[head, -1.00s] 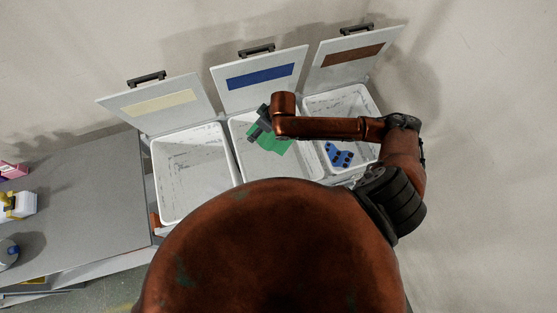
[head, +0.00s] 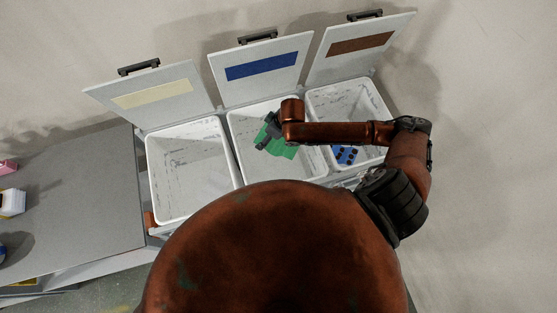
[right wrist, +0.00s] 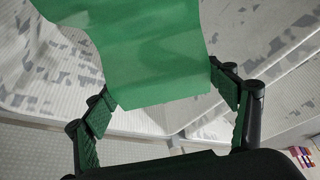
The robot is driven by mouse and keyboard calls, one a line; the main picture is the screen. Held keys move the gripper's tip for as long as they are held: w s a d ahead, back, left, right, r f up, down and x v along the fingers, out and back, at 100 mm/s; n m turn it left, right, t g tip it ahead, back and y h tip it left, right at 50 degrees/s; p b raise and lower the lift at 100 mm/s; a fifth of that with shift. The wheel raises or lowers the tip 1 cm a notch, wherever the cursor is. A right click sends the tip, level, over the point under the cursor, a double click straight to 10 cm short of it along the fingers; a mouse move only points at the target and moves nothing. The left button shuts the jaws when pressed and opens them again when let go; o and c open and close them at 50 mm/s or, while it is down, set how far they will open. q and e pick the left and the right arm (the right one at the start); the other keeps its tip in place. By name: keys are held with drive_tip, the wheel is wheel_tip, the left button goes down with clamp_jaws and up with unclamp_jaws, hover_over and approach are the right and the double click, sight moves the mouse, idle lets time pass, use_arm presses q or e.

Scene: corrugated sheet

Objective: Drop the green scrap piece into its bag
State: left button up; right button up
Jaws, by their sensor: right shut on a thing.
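The green scrap piece (head: 285,151) is a flat, bent sheet over the middle white bin (head: 238,135), whose raised lid has a blue label. It also fills the upper middle of the right wrist view (right wrist: 155,60). My right gripper (head: 267,139) is shut on it, with the sheet between its ridged fingers (right wrist: 165,92). The sheet's far end runs out of the wrist view. The forearm hides part of the bin, and I cannot tell how far above its floor the sheet is. No separate bag can be told apart. My left gripper is not in view.
A left bin (head: 150,165) with a yellow label looks empty. The right bin (head: 377,100) with a brown label holds a blue piece with dark spots (head: 345,154). Raised lids stand behind the bins. A grey table (head: 80,210) with small items is at the left.

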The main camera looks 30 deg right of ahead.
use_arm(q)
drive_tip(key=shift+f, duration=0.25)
use_arm(e)
drive_tip(key=shift+f, duration=0.1)
drive_tip(key=o, duration=1.2)
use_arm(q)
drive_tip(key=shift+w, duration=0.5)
use_arm(e)
drive_tip(key=shift+o, duration=0.2)
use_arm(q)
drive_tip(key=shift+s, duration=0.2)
use_arm(e)
drive_tip(key=v, duration=1.2)
